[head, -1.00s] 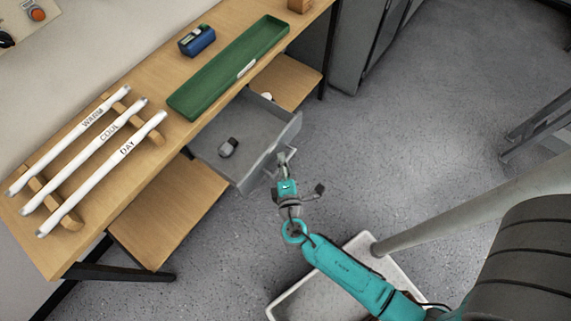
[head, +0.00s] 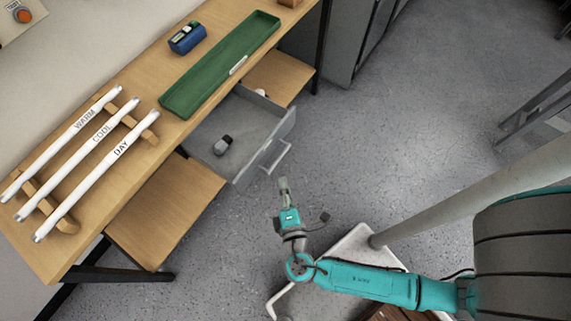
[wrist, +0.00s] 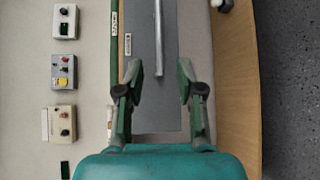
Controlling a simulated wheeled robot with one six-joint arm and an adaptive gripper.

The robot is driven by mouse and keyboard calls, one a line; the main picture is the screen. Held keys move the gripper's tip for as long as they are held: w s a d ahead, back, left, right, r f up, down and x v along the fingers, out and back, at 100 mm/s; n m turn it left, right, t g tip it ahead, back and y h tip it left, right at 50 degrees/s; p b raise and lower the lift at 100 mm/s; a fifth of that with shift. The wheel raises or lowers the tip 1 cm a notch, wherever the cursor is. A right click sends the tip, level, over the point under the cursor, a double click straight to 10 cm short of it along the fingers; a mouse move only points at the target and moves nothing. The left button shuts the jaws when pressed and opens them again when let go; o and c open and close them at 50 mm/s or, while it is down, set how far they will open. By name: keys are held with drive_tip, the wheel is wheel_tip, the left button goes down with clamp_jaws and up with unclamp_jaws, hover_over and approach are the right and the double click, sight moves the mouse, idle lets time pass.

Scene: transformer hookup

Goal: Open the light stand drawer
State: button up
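The grey light stand drawer (head: 245,128) is pulled out from under the wooden bench in the head view. A small dark and light object (head: 222,145) lies inside it. Its bar handle (head: 278,158) is on the drawer's front face. My gripper (head: 284,184) is just off the handle, with a gap of floor between them. In the wrist view, my gripper (wrist: 158,72) has its two fingers spread apart with nothing held. The handle (wrist: 158,38) shows ahead between the fingers, against the grey drawer front (wrist: 140,45).
The bench (head: 150,80) carries a green tray (head: 222,62), a blue device (head: 187,37) and three white tubes (head: 85,145) labelled WARM, COOL and DAY on wooden racks. Wooden shelves (head: 165,210) flank the drawer below. Grey floor (head: 390,140) is clear to the right.

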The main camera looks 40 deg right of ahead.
drive_tip(key=shift+s+a+r, duration=0.1)
drive_tip(key=shift+s+a, duration=0.2)
drive_tip(key=shift+s, duration=0.25)
idle(0.4)
drive_tip(key=s+d+f+m+g+y, duration=0.1)
drive_tip(key=s+f+m+g+y, duration=0.15)
drive_tip(key=s, duration=0.45)
drive_tip(key=s+d+f+m+g+y, duration=0.1)
drive_tip(key=s+g+y, duration=0.1)
drive_tip(key=s+y, duration=0.3)
drive_tip(key=s+r+m+t, duration=0.2)
drive_tip(key=r+m, duration=0.3)
drive_tip(key=r, duration=0.5)
drive_tip(key=s+a+r+m+t, duration=0.1)
drive_tip(key=s+r+m+t, duration=0.2)
drive_tip(key=r, duration=0.6)
drive_tip(key=shift+s+r+m, duration=0.4)
drive_tip(key=shift+s+m, duration=0.5)
drive_tip(key=shift+m, duration=0.35)
